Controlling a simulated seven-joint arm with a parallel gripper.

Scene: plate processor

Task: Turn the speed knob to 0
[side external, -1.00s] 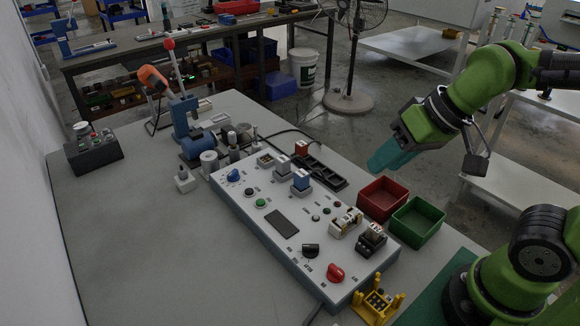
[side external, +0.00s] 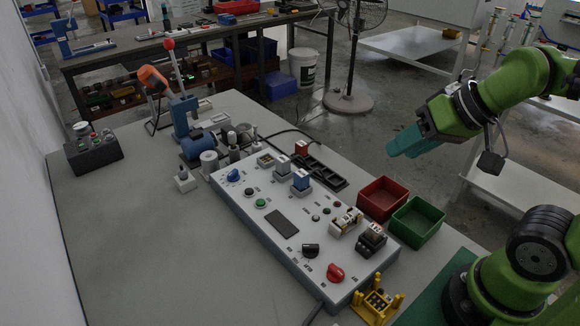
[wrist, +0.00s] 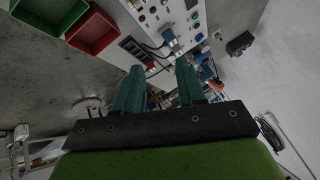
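The white control panel (side external: 252,221) lies on the grey table and carries a blue knob (side external: 234,175), a black knob (side external: 310,250) and a red knob (side external: 335,272). The labels are too small to read, so I cannot tell which is the speed knob or its setting. My gripper (side external: 392,145) is in the air to the right of the panel, beyond the bins, touching nothing. In the wrist view my gripper (wrist: 158,72) has its two teal fingers apart with nothing held between them. The panel (wrist: 179,16) shows at the top of that view.
A red bin (side external: 382,183) and a green bin (side external: 431,205) stand between the panel and my arm. A yellow stand (side external: 378,302) is by the panel's near end. A blue machine with a lever (side external: 184,117) is behind the panel.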

